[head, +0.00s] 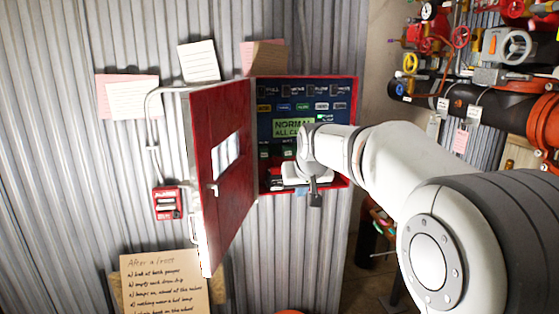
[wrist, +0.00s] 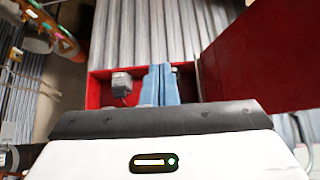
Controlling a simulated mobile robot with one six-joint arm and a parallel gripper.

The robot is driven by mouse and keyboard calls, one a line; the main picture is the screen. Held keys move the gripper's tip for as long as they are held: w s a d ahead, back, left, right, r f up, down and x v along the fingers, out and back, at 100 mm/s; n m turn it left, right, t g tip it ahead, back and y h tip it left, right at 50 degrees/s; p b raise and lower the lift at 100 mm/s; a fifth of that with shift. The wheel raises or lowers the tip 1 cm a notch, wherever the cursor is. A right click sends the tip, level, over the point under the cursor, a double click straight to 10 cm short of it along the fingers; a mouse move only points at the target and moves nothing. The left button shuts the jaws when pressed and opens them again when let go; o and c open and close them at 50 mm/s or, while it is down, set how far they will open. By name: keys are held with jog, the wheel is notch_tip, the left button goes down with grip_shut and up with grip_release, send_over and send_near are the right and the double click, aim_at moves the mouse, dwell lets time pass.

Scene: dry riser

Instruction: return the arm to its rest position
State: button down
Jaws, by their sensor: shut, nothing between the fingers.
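My arm reaches in from the right in the head view, its wrist in front of the open red cabinet (head: 354,135). My gripper (head: 299,191) is at the cabinet's lower part, partly hidden by my wrist. In the wrist view my gripper (wrist: 160,68) shows as two blue fingers side by side, shut with nothing between them. They point towards the red cabinet frame (wrist: 97,92). A small grey fitting (wrist: 122,84) shows left of the fingers.
The red cabinet door (head: 222,165) stands open to the left, close to my gripper; it also shows in the wrist view (wrist: 255,65). The panel display (head: 290,128) reads NORMAL. Pipes with valve wheels (head: 515,48) are at upper right. A red call box (head: 167,203) is left.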

jog(key=s+d+f+g+p, duration=0.1)
jog(key=s+d+f, duration=0.2)
jog(key=s, duration=0.8)
jog(key=s+d+f+m+g+p, duration=0.1)
jog(key=s+d+f+g, duration=0.1)
jog(key=s, duration=0.9)
jog(key=s+d+f+g+h+p, duration=0.1)
jog(key=s+d+f, duration=0.3)
jog(key=s, duration=0.7)
notch_tip(320, 180, down, 2)
jog(key=shift+s+d+f+m+g, duration=0.1)
jog(key=shift+s+d+m+g, duration=0.15)
jog(key=shift+m+g, duration=0.2)
jog(key=shift+w, duration=0.15)
